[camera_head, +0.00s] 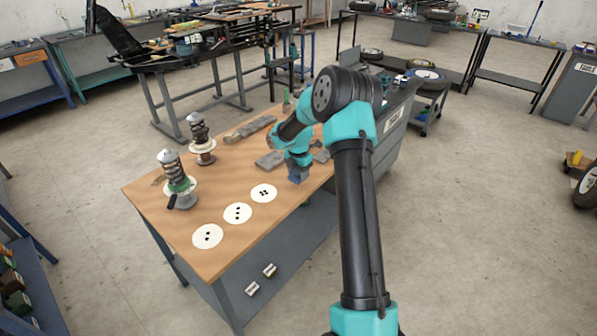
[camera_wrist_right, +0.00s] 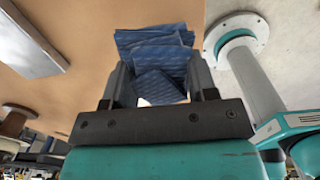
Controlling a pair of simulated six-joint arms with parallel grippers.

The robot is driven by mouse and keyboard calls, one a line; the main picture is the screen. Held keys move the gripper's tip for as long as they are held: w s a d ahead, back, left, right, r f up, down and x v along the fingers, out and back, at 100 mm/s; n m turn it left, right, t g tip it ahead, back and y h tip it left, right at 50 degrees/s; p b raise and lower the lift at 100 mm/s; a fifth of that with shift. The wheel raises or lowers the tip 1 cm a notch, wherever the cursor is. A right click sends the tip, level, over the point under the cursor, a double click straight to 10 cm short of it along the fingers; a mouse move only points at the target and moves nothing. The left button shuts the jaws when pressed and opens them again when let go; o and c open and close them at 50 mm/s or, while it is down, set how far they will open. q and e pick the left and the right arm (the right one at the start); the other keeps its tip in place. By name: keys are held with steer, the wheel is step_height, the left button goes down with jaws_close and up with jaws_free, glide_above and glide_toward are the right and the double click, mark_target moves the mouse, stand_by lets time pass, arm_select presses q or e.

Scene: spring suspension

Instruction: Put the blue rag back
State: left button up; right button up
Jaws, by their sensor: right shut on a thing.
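The blue rag (camera_head: 297,175) hangs under my right gripper (camera_head: 297,165) over the right side of the wooden workbench in the head view. In the right wrist view the rag (camera_wrist_right: 155,50) is folded and bunched between the two dark fingers of the gripper (camera_wrist_right: 160,82), which is shut on it. I cannot tell whether the rag touches the bench top. My left gripper is not in view.
The wooden bench (camera_head: 160,225) holds two spring suspension units (camera_head: 175,172) (camera_head: 199,133) and three white dotted discs (camera_head: 237,213). Grey flat pieces (camera_head: 269,160) lie near the gripper. A dark cabinet (camera_head: 395,125) adjoins the bench.

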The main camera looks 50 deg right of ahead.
mark_target(298, 171)
steer(key=shift+w+d+f, duration=0.15)
steer(key=shift+w+d, duration=0.7)
steer(key=shift+d, duration=0.1)
steer(key=shift+w+d+f, duration=0.1)
steer(key=shift+w+d, duration=0.75)
steer(key=shift+d, duration=0.1)
steer(key=shift+w+d, duration=0.15)
steer(key=shift+d, duration=0.05)
steer(key=shift+w+f, duration=0.1)
steer(key=shift+f, duration=1.65)
steer(key=shift+f, duration=0.1)
steer(key=o, duration=0.9)
step_height(298, 171, up, 12)
